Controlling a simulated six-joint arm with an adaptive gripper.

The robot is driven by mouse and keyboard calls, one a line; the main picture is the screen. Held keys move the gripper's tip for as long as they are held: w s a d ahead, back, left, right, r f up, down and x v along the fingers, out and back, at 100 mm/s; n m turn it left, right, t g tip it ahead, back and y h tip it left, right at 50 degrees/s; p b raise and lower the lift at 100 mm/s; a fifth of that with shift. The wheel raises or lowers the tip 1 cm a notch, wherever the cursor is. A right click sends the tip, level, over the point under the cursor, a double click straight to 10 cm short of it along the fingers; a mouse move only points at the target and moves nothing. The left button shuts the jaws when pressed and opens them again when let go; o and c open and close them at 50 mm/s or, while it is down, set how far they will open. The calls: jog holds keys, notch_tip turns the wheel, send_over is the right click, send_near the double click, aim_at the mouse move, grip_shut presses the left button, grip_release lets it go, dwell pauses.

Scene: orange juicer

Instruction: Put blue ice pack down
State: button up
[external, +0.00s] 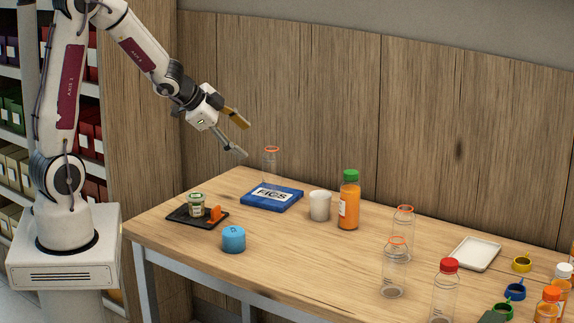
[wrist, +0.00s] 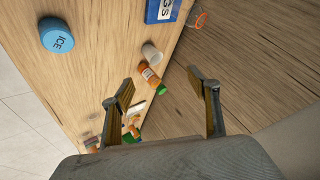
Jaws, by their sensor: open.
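The blue ice pack (external: 233,240) is a short round blue piece standing on the table (external: 165,226) near its front left edge. In the wrist view the ice pack (wrist: 56,36) shows at the top left, with "ICE" written on it. My gripper (external: 241,139) is open and empty, raised in the air above the back left of the table. The ice pack is well below it and apart from it. In the wrist view the two fingers of my gripper (wrist: 160,88) are spread wide with nothing between them in their grip.
A blue box marked FIGS (external: 272,196) lies behind the ice pack, with a clear bottle (external: 271,165) by it. A dark tray (external: 183,222) holds a small jar. A white cup (external: 320,205) and an orange juice bottle (external: 349,204) stand right. The front middle is bare.

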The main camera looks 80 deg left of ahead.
aim_at(234, 239)
jog(key=s+f+m+h, duration=0.1)
jog(key=f+h, duration=0.1)
jog(key=f, duration=0.3)
jog(key=s+f+m+h, duration=0.1)
jog(key=f+h, duration=0.2)
jog(key=f, duration=0.3)
jog(key=s+d+f+m+t+h, duration=0.1)
jog(key=f+h, duration=0.1)
jog(key=f, duration=0.4)
jog(key=shift+s+f+h, duration=0.25)
jog(key=shift+s+h, duration=0.05)
jog(key=shift+s, duration=0.1)
jog(key=s+d+f+h, duration=0.1)
jog(key=s, duration=0.1)
jog(key=s+d+f+h, duration=0.1)
jog(key=s+d+h, duration=0.1)
jog(key=shift+d+f+t, duration=0.2)
jog(key=shift+t, duration=0.2)
jog(key=shift+s+d+h, duration=0.4)
jog(key=shift+s+h, duration=0.1)
jog(key=shift+s, duration=0.05)
jog(key=shift+w+f, duration=0.1)
jog(key=shift+x, duration=1.2)
jog(key=shift+w+d, duration=0.1)
jog(key=shift+w, duration=0.05)
